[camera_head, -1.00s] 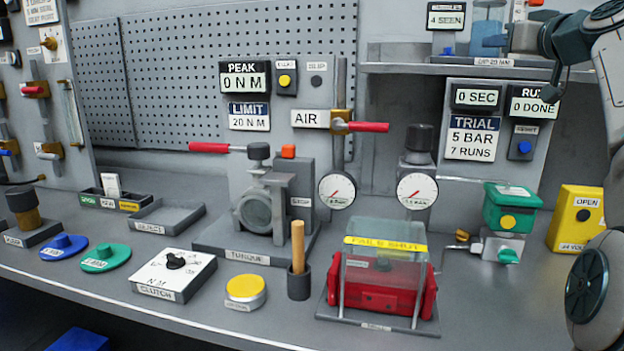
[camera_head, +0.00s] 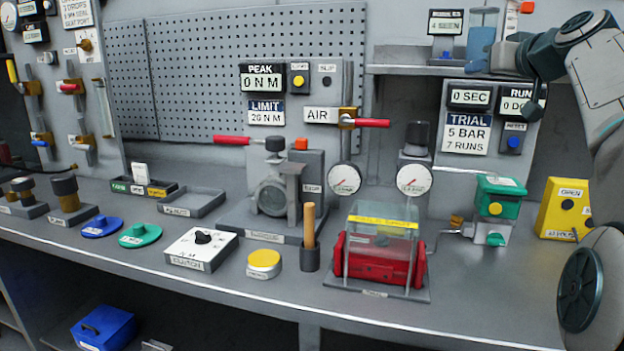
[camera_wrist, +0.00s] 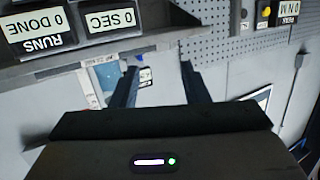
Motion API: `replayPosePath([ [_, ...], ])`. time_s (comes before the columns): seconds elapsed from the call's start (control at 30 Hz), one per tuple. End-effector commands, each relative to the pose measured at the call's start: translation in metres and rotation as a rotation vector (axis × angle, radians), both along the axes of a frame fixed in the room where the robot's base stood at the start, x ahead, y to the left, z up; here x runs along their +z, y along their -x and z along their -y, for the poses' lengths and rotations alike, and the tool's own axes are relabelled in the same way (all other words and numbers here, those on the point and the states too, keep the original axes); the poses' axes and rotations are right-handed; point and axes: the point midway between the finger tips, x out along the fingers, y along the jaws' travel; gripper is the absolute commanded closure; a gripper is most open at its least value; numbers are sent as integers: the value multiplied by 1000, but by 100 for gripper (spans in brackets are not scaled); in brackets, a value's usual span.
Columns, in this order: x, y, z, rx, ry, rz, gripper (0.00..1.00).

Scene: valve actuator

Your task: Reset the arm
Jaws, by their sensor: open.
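My gripper (camera_wrist: 160,85) shows in the wrist view as two dark fingers, apart, with nothing between them. In the head view my arm comes in at the right edge, and its dark end is in front of the shelf at the upper right. The fingertips are hard to make out there. The red valve assembly (camera_head: 375,260) sits under a clear guard on the bench (camera_head: 330,300). The torque stand with a grey valve body (camera_head: 272,195) and a red-handled lever (camera_head: 232,140) stands left of it.
A shelf (camera_head: 420,71) with a blue container (camera_head: 480,40) is near my arm. A clutch box (camera_head: 200,250) and a yellow button (camera_head: 264,264) are at the front. Floor space shows below.

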Motion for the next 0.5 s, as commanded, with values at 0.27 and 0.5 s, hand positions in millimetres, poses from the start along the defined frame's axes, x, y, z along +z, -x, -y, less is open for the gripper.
replayPosePath([
  [0.27, -43, 2, -65, 22, -20, -215, 59],
  [0.5, -113, 48, -130, 10, -25, -500, 59],
])
